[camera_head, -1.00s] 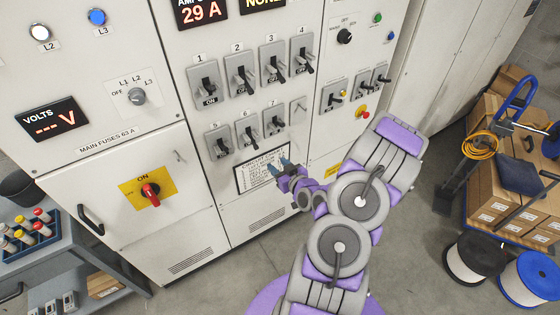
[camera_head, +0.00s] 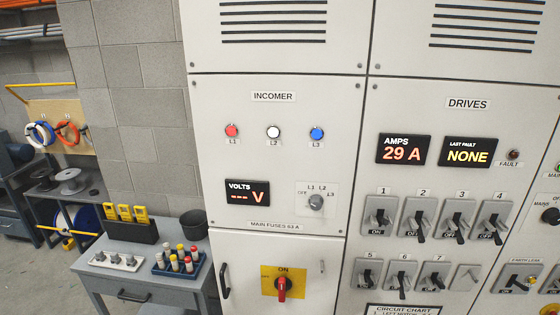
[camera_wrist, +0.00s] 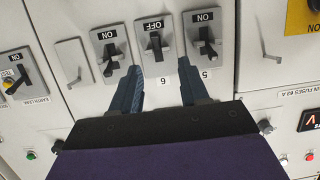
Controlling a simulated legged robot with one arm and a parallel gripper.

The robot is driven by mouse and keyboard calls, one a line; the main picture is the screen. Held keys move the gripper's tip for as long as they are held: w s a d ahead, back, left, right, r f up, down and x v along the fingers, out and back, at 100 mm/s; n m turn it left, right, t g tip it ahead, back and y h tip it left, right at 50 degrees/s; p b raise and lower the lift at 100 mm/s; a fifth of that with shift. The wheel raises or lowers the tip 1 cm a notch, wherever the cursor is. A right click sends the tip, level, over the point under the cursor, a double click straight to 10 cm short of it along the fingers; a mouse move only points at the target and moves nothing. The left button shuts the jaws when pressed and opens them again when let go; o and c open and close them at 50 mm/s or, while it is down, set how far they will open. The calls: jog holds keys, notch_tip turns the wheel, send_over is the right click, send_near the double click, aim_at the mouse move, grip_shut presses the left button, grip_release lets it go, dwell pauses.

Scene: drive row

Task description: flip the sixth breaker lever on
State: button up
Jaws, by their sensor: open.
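In the head view the sixth breaker (camera_head: 390,276) is in the lower row, between 5 and 7. My gripper (camera_wrist: 160,70) is open. Its blue fingers are on either side of the sixth lever, near the panel, with nothing between them that I can see held. Whether a finger touches the panel or lever I cannot tell. The gripper is out of the head view.
Breaker 5 (camera_wrist: 199,26) and breaker 7 (camera_wrist: 103,45) flank the sixth, both showing ON. A blank plate (camera_wrist: 71,62) is beyond 7. In the head view breakers 1 to 4 form the upper row. A workbench (camera_head: 95,268) with bottles stands left of the cabinet.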

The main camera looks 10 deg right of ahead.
jog(key=a+r+n+g+y+b, duration=0.15)
jog(key=a+n+g+b, duration=0.3)
jog(key=a+g, duration=0.55)
jog(key=s+a+r+m+g+y+b, duration=0.1)
jog(key=s+a+r+g+b, duration=0.35)
jog(key=s+a, duration=0.75)
jog(key=s+a+r+m+g+b, duration=0.1)
jog(key=s+a+r+g+b, duration=0.1)
jog(key=s+a+r, duration=1)
jog(key=m+t+h+b, duration=0.3)
jog(key=t+h+b, duration=0.1)
jog(key=t, duration=1.6)
send_near(403, 299)
jog(key=x, duration=0.3)
jog(key=b+x, duration=0.1)
jog(key=x, duration=0.6)
jog(key=shift+w+d+f, duration=0.2)
jog(key=shift+w+f, duration=0.15)
jog(key=shift+f, duration=0.05)
